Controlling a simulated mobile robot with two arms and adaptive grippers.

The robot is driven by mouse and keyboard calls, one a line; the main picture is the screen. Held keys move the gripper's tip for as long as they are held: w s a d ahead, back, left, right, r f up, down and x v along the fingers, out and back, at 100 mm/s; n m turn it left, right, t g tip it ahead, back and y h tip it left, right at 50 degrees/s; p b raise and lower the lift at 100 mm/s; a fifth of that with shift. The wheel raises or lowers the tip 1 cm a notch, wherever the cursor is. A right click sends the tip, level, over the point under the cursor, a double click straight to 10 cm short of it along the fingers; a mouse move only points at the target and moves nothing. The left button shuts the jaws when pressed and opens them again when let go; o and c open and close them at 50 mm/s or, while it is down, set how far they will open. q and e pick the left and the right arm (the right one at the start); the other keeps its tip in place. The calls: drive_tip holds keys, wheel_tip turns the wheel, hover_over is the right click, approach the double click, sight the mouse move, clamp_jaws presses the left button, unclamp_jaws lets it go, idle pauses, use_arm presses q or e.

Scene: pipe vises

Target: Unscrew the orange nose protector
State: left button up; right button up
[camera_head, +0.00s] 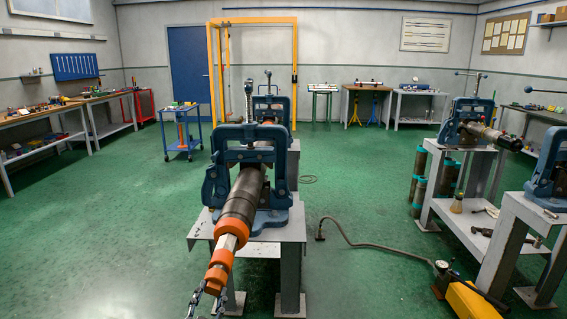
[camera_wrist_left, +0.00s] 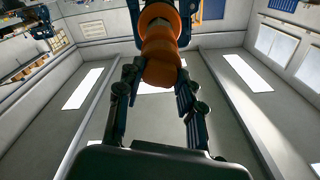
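A dark cylindrical tool (camera_head: 242,195) is held in the blue vise (camera_head: 248,150) on the middle stand, its front end towards me. An orange ring (camera_head: 232,226) and, nearer me, an orange end piece (camera_head: 217,275) sit on that end, with bare metal between. The end piece also shows in the left wrist view (camera_wrist_left: 160,62). My left gripper (camera_head: 208,295) is at the end piece; in the left wrist view its fingertips (camera_wrist_left: 158,80) flank the end piece closely. I cannot tell whether they press on it. My right gripper is out of view.
The grey stand (camera_head: 291,252) is under the vise. A yellow foot pump (camera_head: 470,300) with a hose lies on the floor at right. Two more vise stands are at right, the nearer one (camera_head: 520,215) cut by the frame edge. The green floor at left is clear.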

use_arm(q)
clamp_jaws()
drive_tip(key=shift+o, duration=0.5)
unclamp_jaws()
clamp_jaws()
drive_tip(key=n, duration=0.3)
drive_tip(key=shift+n, duration=0.3)
drive_tip(key=shift+o, duration=1.5)
unclamp_jaws()
clamp_jaws()
drive_tip(key=shift+s+f+p, duration=0.35)
drive_tip(key=shift+s+p, duration=0.05)
drive_tip(key=shift+p, duration=0.15)
